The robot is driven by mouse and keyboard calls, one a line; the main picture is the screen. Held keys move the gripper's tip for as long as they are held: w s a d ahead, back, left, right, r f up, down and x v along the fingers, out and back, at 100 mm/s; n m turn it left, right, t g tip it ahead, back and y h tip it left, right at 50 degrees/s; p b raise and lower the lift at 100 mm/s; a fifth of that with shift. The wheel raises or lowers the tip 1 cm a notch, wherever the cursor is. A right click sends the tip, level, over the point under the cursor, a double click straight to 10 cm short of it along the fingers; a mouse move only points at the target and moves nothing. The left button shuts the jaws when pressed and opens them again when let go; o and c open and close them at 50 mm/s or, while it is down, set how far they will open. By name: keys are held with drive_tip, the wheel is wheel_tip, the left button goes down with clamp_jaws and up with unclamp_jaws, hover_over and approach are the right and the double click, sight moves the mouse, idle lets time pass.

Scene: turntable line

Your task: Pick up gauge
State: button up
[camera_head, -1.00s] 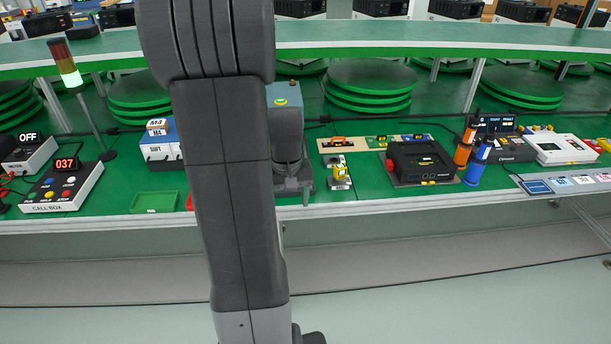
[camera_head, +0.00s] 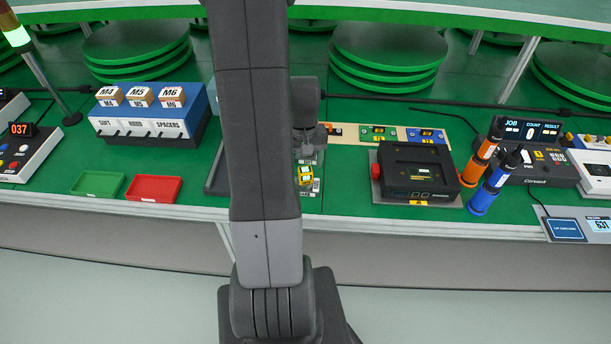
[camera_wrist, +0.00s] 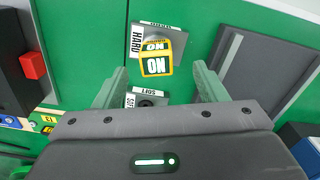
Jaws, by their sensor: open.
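The gauge is a small yellow block with white labels reading NO (camera_wrist: 157,64), standing near a HARD label in the wrist view. It also shows in the head view as a small yellow block (camera_head: 305,176) beside my arm. My gripper (camera_wrist: 161,70) is open, its two fingers apart on either side of the gauge in the wrist view. I cannot tell how high the fingertips are above it. A grey plate labelled SOFT (camera_wrist: 148,97) lies partly between the fingers. In the head view my arm hides part of the bench around the gauge.
A black box device (camera_head: 418,170) with a red button stands right of the gauge. Orange (camera_head: 482,158) and blue (camera_head: 494,184) cylinders stand beyond it. Green (camera_head: 98,184) and red (camera_head: 153,188) trays lie left. A dark grey plate (camera_wrist: 262,60) lies right in the wrist view.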

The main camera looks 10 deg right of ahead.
sight(305, 169)
drive_tip(key=shift+s+d+f+p, duration=0.1)
drive_tip(key=shift+f+p, duration=0.05)
drive_tip(key=shift+f, duration=1.3)
drive_tip(key=shift+s+d+f+p, duration=0.1)
drive_tip(key=shift+f+p, duration=0.05)
drive_tip(key=shift+f, duration=1.3)
